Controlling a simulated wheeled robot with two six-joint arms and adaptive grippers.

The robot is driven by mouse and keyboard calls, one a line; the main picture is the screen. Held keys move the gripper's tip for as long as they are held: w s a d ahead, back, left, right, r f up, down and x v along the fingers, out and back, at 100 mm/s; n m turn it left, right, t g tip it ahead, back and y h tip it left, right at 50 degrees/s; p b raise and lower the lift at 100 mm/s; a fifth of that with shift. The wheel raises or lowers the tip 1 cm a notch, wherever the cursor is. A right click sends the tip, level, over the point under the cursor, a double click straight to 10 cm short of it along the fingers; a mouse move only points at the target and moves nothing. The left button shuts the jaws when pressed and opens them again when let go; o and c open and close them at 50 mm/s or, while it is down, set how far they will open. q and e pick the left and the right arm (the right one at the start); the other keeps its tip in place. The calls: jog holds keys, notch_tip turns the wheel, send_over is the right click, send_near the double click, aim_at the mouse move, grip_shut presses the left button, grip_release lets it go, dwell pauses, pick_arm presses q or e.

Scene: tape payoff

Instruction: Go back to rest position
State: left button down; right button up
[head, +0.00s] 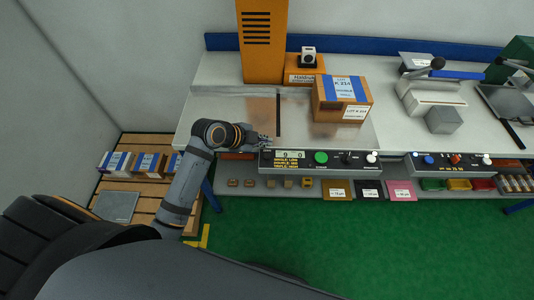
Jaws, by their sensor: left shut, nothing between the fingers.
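My left arm comes in from the left over the pallet side. Its gripper (262,143) is shut and empty, just above the front edge of the workbench (225,80), close to the left end of the control panel (305,160). The fingers are small in the picture, and I cannot tell whether they touch the panel. My right gripper does not show.
A cardboard box (328,106) with a blue strip stands on the bench by the orange column (263,45). A second panel (452,161) and a grey machine (430,95) are to the right. A wooden pallet (152,190) lies left. Green floor (330,235) is clear.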

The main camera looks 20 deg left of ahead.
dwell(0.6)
pick_arm(q)
jog(key=s+a+f+n+g+y, duration=0.25)
jog(key=s+a+n, duration=0.25)
jog(key=s+n, duration=0.35)
jog(key=s+a+f+n+g+y, duration=0.1)
jog(key=s+a+f+n+y, duration=0.25)
jog(key=s+n, duration=0.5)
jog(key=s+a+f+m+g, duration=0.1)
jog(key=s+a+f, duration=0.1)
jog(key=f, duration=1)
jog(key=s+a+f, duration=0.1)
jog(key=s+f, duration=0.1)
jog(key=f, duration=1)
jog(key=s+a+f+g, duration=0.1)
jog(key=s+f, duration=1.5)
jog(key=s, duration=0.2)
jog(key=shift+s+f, duration=0.3)
jog(key=shift+s, duration=0.05)
jog(key=shift+g, duration=0.25)
